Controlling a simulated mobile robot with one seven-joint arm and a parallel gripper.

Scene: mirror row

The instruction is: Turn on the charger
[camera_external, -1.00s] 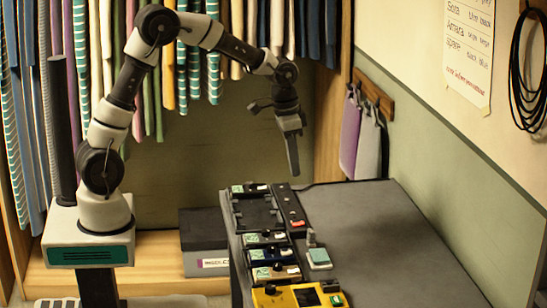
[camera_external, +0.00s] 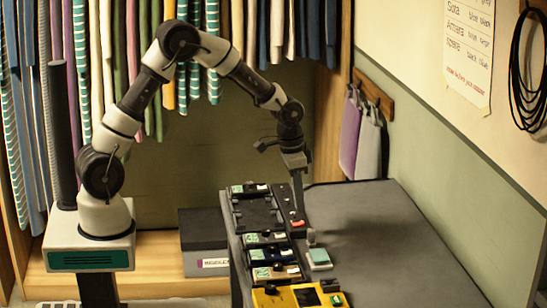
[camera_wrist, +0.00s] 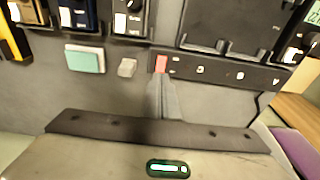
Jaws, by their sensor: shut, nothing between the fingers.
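A long black strip with a red rocker switch lies on the grey table; I take this strip (camera_external: 282,199) to be the charger. Its red switch (camera_external: 297,223) sits at the strip's near end. In the wrist view the red switch (camera_wrist: 160,64) is at the left end of the strip (camera_wrist: 225,70), which has several small pale marks. My gripper (camera_external: 299,209) is shut and empty, pointing down just beside the switch. In the wrist view its fingertips (camera_wrist: 162,82) reach to the edge by the switch. I cannot tell whether they touch it.
A black tray-like frame (camera_external: 256,214) lies left of the strip. Several small boxes line the table's left edge, including a yellow one (camera_external: 290,298). A mint-topped block (camera_external: 319,258) stands near the switch. The table's right side (camera_external: 400,235) is clear.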

